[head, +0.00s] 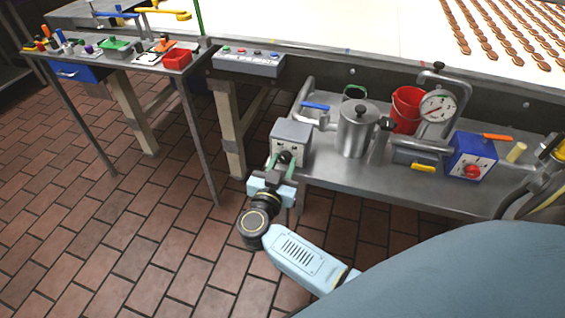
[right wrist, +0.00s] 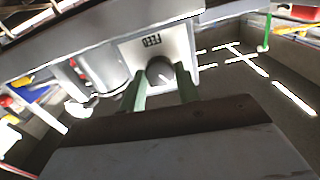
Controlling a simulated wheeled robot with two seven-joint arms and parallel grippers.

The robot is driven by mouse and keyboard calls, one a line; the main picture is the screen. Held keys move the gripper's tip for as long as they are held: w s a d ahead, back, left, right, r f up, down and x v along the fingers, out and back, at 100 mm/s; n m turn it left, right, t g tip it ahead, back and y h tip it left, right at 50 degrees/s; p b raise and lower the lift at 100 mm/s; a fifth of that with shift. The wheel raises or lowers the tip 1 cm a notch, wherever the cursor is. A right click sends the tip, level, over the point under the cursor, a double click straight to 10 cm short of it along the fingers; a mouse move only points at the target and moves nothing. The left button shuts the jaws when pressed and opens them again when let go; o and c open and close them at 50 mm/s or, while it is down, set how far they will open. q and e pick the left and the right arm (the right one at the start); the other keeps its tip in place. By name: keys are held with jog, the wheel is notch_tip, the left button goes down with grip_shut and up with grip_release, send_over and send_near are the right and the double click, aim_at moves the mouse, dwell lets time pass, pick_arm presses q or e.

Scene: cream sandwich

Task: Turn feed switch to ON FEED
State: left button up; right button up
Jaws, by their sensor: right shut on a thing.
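The feed switch is a dark round knob (head: 285,156) on the front of a grey metal box (head: 292,132) at the left end of the lower steel shelf. My right gripper (head: 283,163) reaches up to it from below, its green fingers on either side of the knob. In the right wrist view the knob (right wrist: 160,73) sits between the two green fingers (right wrist: 160,88), shut on it, with a light pointer mark on its face. The label "FEED" (right wrist: 152,40) shows rotated beside the knob; other lettering is not readable. My left gripper is not in view.
On the lower shelf (head: 340,176), right of the box, stand a steel pot (head: 357,130), a red bucket (head: 406,108), a dial gauge (head: 437,106) and a blue box with a red knob (head: 471,157).

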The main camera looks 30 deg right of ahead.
jog(key=shift+s+a+m+p, duration=0.1)
jog(key=shift+m+p, duration=0.4)
jog(key=shift+m, duration=2.5)
jog(key=m, duration=0.2)
jog(key=shift+f+m, duration=0.1)
jog(key=shift+m, duration=0.2)
jog(key=m+b, duration=0.1)
jog(key=m, duration=0.2)
jog(key=shift+m, duration=0.4)
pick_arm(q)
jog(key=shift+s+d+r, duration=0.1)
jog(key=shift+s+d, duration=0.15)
pick_arm(e)
jog(key=shift+m, duration=0.4)
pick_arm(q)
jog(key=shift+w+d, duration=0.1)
